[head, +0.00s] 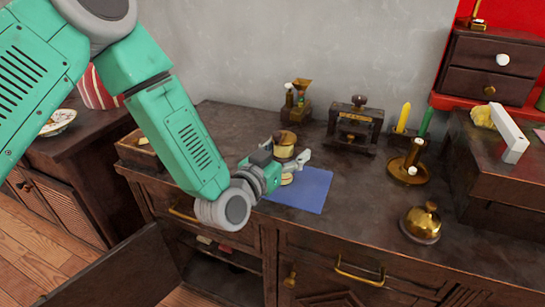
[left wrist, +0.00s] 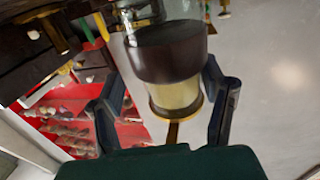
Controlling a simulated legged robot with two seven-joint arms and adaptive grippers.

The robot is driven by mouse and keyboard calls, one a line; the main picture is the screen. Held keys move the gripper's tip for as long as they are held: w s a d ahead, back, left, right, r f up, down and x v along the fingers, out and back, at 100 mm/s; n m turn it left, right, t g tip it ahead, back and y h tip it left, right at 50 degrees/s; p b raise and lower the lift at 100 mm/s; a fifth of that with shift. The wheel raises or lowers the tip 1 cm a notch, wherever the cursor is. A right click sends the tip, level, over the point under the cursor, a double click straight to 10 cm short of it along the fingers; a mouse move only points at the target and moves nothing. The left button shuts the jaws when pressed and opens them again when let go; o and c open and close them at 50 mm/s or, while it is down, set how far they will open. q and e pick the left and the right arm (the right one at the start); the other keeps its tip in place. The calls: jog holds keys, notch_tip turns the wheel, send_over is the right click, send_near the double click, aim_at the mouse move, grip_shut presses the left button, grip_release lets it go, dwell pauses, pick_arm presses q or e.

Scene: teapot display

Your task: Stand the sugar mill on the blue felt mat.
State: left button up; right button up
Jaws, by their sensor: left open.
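The sugar mill, by its look, has a cream and brass top (head: 285,143) that shows just behind my left gripper (head: 284,158) in the head view. In the left wrist view the mill (left wrist: 168,55) appears upside down, with a cream end with a brass rim, a dark brown middle and a clear part. My left gripper's open fingers (left wrist: 165,100) stand on either side of it. A pale piece (head: 287,178) shows under the gripper, by the blue felt mat (head: 312,194); whether it is the mill's foot is unclear. The gripper hides the mill's middle. My right gripper is out of view.
A small grinder with a brass funnel (head: 299,95) and a dark press (head: 354,124) stand at the back. A brass candle holder (head: 408,171) and a brass bell (head: 421,223) are to the right. The mat's right part is bare. A wooden box (head: 138,150) sits at left.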

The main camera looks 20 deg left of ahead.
pick_arm(q)
jog(key=v, duration=0.2)
jog(key=shift+s+r+p, duration=0.1)
jog(key=shift+s+p, duration=0.25)
jog(key=shift+s, duration=0.1)
jog(key=v, duration=0.2)
jog(key=a+v, duration=0.1)
jog(key=v, duration=0.2)
jog(key=p+v, duration=0.1)
jog(key=v, duration=0.2)
jog(key=shift+a, duration=0.35)
jog(key=s+a+f+g+y, duration=0.1)
jog(key=s+f+g, duration=0.45)
jog(key=f, duration=0.45)
jog(key=s+a+f+g+y, duration=0.1)
jog(key=s+f+g, duration=0.4)
jog(key=f, duration=0.4)
jog(key=s+a+f+n+g+y, duration=0.1)
jog(key=s+a+f+g, duration=0.2)
jog(key=s, duration=0.4)
jog(key=s+a+f+n+g+y, duration=0.1)
jog(key=s+a+f+g, duration=0.2)
jog(key=s, duration=0.5)
jog(key=shift+s+f+y, duration=0.3)
jog(key=shift+f+y, duration=0.1)
jog(key=shift+f, duration=0.15)
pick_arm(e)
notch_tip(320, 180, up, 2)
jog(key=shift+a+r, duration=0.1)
